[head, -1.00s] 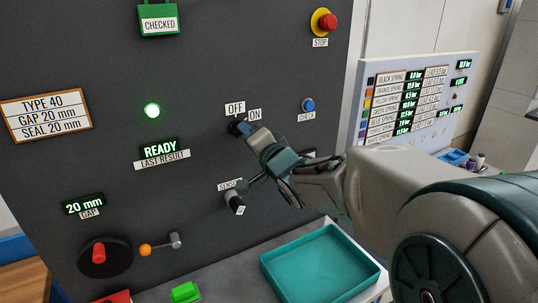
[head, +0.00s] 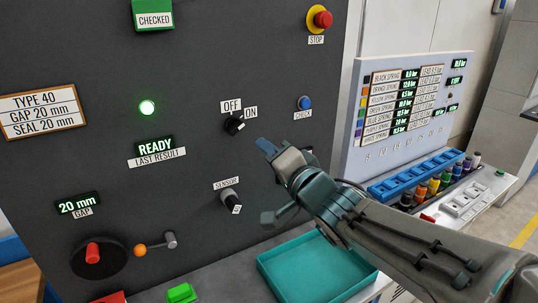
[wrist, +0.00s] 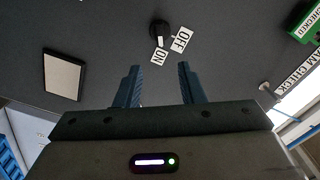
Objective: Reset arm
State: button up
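My gripper (head: 268,182) is in front of the dark panel, to the lower right of the OFF/ON knob (head: 235,126) and apart from it. In the wrist view its two blue fingers (wrist: 157,88) are spread apart with nothing between them. The black OFF/ON knob also shows beyond the fingertips in the wrist view (wrist: 159,32), its white mark towards the ON label. The sensor knob (head: 231,201) is to the left of my gripper. The READY display (head: 155,147) and a green lamp (head: 147,107) are lit.
A teal tray (head: 352,293) lies below my arm. A red stop button (head: 323,19) and a blue check button (head: 304,102) are on the panel.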

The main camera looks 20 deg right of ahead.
dwell(0.4)
jog(key=s+d+f+n+g+h, duration=0.1)
jog(key=s+f+n+g+h, duration=0.1)
jog(key=f+g, duration=0.3)
jog(key=s+d+f+n+g+h, duration=0.1)
jog(key=s+f+n+g+h, duration=0.15)
jog(key=f, duration=0.35)
jog(key=s+a+f+n+g, duration=0.2)
jog(key=s+f+g, duration=0.1)
jog(key=s, duration=0.2)
jog(key=s+a+f+n+g+y, duration=0.1)
jog(key=s+a+f+n+g, duration=0.2)
jog(key=s, duration=0.2)
jog(key=shift+s+f, duration=0.2)
jog(key=shift+s, duration=0.05)
jog(key=shift+s+n+g, duration=0.1)
jog(key=shift+n+g, duration=0.15)
